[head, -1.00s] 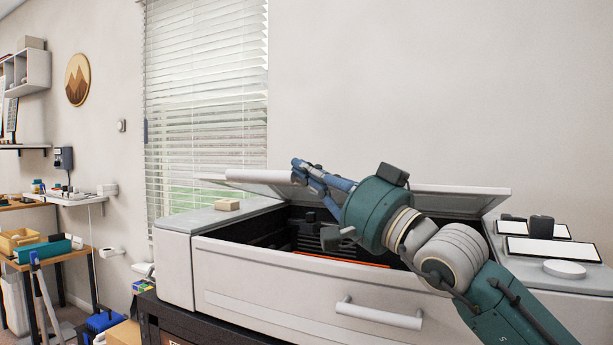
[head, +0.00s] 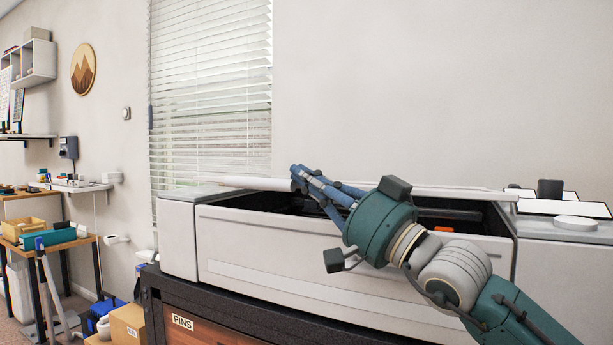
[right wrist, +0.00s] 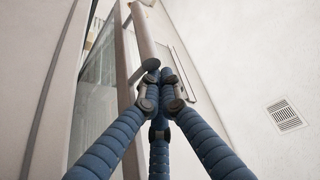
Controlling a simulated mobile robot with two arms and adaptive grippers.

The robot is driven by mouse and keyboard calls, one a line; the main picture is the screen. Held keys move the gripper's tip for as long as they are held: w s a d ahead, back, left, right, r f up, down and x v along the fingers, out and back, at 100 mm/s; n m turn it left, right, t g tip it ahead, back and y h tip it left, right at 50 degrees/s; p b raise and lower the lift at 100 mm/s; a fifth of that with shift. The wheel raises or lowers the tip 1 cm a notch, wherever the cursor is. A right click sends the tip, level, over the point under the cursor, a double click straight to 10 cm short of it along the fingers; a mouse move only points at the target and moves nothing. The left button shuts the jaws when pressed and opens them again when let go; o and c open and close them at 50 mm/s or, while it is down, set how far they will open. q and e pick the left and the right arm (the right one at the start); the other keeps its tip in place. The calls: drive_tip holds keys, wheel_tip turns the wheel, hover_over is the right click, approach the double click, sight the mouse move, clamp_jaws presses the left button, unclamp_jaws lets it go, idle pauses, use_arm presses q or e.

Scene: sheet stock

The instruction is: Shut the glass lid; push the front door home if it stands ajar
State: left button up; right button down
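The white machine's glass lid (head: 465,192) shows almost edge-on in the head view. It stands slightly raised over the dark open bay. Its pale bar handle (right wrist: 143,38) runs along the lid edge in the right wrist view. My right gripper (head: 297,174) is at the handle in the head view. Its blue fingers (right wrist: 164,78) are drawn together beside the bar's end, with nothing clearly between them. The front door (head: 270,245) is a white panel; a dark gap shows at its right edge, and my arm hides its handle. My left gripper is out of view.
A dark bench (head: 215,312) with a PINS label carries the machine. An orange piece (head: 443,229) shows inside the bay. White pads and a round disc (head: 575,222) lie on the right housing. Shelves and boxes stand at the left.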

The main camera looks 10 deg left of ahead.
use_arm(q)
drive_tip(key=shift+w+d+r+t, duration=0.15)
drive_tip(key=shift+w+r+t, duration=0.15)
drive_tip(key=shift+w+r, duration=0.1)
